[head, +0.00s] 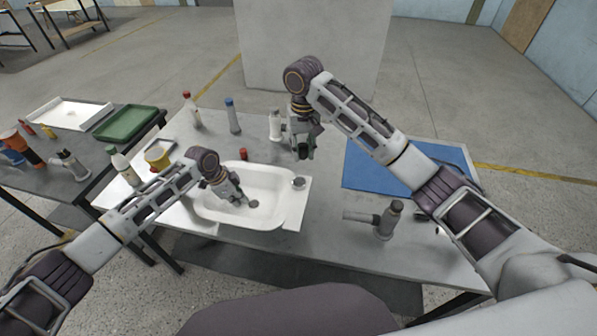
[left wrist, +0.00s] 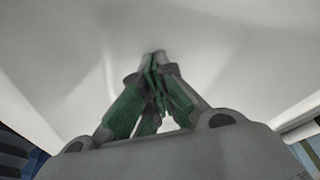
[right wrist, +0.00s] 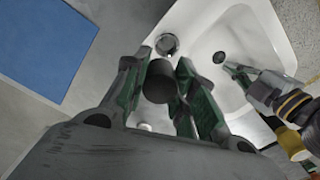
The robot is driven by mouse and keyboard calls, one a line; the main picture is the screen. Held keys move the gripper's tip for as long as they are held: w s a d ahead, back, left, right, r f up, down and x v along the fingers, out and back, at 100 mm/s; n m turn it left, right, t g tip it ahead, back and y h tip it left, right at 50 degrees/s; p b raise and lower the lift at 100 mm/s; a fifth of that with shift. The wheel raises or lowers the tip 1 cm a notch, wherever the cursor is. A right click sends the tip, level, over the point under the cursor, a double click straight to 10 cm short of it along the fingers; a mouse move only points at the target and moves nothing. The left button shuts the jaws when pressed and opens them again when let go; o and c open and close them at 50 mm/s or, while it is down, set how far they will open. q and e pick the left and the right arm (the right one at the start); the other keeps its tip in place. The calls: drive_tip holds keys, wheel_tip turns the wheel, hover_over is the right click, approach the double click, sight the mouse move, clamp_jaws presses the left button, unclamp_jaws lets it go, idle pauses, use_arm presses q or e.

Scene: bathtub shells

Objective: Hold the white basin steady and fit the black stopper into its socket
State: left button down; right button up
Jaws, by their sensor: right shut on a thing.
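The white basin (head: 276,215) lies on the grey table. My left gripper (head: 240,196) reaches into it; its fingers (left wrist: 155,62) are together with nothing seen between them. Its tips are close to the dark drain (right wrist: 219,57) in the basin floor; contact with the floor is unclear. A round metal ring (head: 298,183) sits on the flat ledge at the basin's right and also shows in the right wrist view (right wrist: 166,45). My right gripper (head: 304,152) is shut on the black stopper (right wrist: 160,80), raised behind the ledge. The stopper is apart from the ring.
Bottles (head: 233,116) and a small red-topped item (head: 244,154) stand behind the basin. Table between basin and mat is clear.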

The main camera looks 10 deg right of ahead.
drive_tip(key=w+a+r+m, duration=0.1)
drive_tip(key=w+a+r, duration=0.1)
drive_tip(key=w+a, duration=0.3)
drive_tip(key=m, duration=0.6)
hover_over(304, 171)
drive_tip(key=s, duration=0.3)
wheel_tip(304, 171, down, 14)
drive_tip(key=shift+s+a, duration=0.15)
drive_tip(key=shift+a, duration=0.15)
drive_tip(key=shift+f, duration=0.1)
drive_tip(key=shift+f, duration=3.05)
drive_tip(key=shift+f, duration=0.1)
drive_tip(key=shift+f, duration=1.75)
